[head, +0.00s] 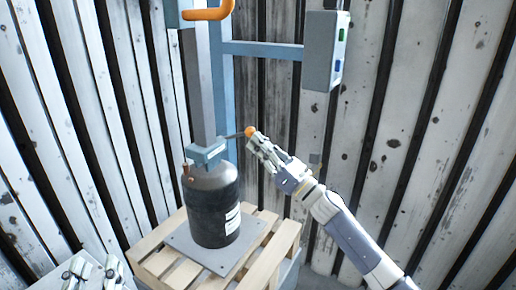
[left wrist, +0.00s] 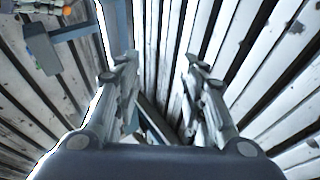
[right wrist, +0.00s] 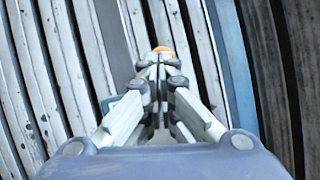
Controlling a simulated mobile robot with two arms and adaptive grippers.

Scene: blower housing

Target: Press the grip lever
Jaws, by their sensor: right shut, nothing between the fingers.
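The lever is a thin dark rod (head: 233,136) that sticks out right from a blue-grey clamp block (head: 207,153) and ends in an orange knob (head: 248,131). My right gripper (head: 254,139) is shut and empty, with its tips at the knob. In the right wrist view the orange knob (right wrist: 163,49) shows just past the closed fingertips (right wrist: 160,62); I cannot tell whether they touch. The knob (left wrist: 67,10) also shows in the left wrist view. My left gripper (head: 92,274) is low at the lower left, open and empty (left wrist: 163,75), away from the lever.
A black cylinder (head: 212,222) stands under the block on a grey plate (head: 181,239) over a wooden pallet (head: 152,262). A grey column (head: 200,85) rises above, with an orange bent handle (head: 208,14). A grey control box (head: 322,50) hangs right. Slatted walls stand behind.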

